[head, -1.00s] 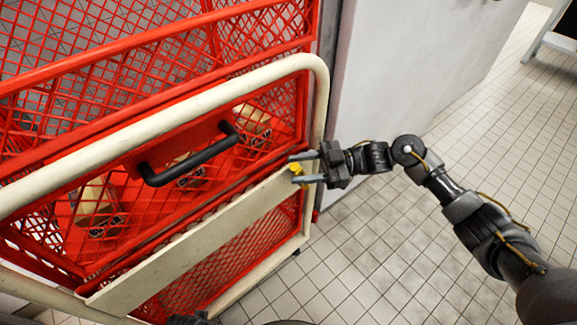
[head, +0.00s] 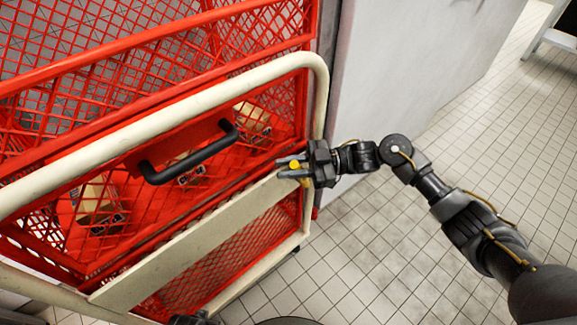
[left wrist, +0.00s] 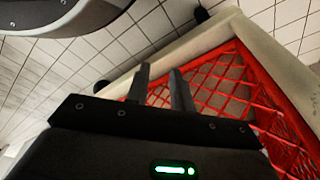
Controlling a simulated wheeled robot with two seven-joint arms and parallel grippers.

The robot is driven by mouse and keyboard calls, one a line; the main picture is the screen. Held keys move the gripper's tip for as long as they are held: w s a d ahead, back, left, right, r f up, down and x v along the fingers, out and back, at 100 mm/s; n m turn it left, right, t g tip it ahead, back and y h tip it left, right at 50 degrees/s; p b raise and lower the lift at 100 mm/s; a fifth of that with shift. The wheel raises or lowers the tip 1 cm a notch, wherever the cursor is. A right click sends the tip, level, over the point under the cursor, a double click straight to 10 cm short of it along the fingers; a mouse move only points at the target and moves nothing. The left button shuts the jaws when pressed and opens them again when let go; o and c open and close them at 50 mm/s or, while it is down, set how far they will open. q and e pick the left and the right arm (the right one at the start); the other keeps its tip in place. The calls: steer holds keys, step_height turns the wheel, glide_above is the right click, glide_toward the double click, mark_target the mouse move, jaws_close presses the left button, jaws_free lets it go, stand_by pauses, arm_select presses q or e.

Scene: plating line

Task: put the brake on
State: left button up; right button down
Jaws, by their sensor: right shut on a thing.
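The red mesh cart (head: 150,60) has a cream tubular frame (head: 325,100) and a cream cross plate (head: 190,245). A small yellow brake handle (head: 295,165) shows at the right end of the plate, near the frame's upright. My right gripper (head: 291,167) is shut on the yellow handle, its fingers pointing left. My left gripper (left wrist: 160,85) shows in the left wrist view with its two fingers apart and nothing between them. They are over the cart's lower mesh. Only a dark bit of my left arm shows at the bottom of the head view.
A black handle (head: 190,155) sticks out from the cart's red panel. Several packages (head: 98,200) lie inside the cart. A pale wall or cabinet (head: 410,70) stands behind at the right. The tiled floor (head: 370,260) is open right of the cart.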

arm_select(q)
steer(key=shift+r, duration=0.1)
